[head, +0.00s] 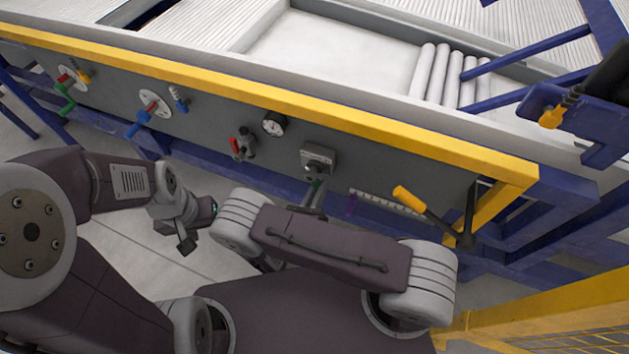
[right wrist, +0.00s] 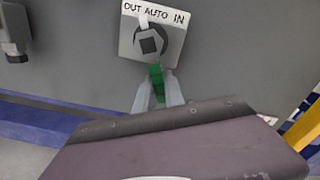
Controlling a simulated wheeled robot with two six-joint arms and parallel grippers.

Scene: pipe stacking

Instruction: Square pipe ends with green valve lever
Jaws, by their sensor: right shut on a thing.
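Several pale pipes (head: 437,78) lie side by side in the trough at the upper right; whether their ends are level I cannot tell. A selector box (head: 317,156) is on the grey panel. In the right wrist view the box (right wrist: 151,40) reads OUT, AUTO, IN above a dark knob. A green lever (right wrist: 156,77) hangs below the knob. My right gripper (right wrist: 157,93) is shut on the lever; in the head view the gripper (head: 315,198) is partly hidden behind my arm. My left gripper (head: 188,236) is away from the panel, its opening unclear.
The panel also carries a green-handled valve (head: 66,88), a blue-handled valve (head: 148,112), a red-handled valve (head: 238,147) and a gauge (head: 274,123). A yellow-handled lever (head: 410,200) stands to the right. A yellow rail (head: 270,97) runs above the panel.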

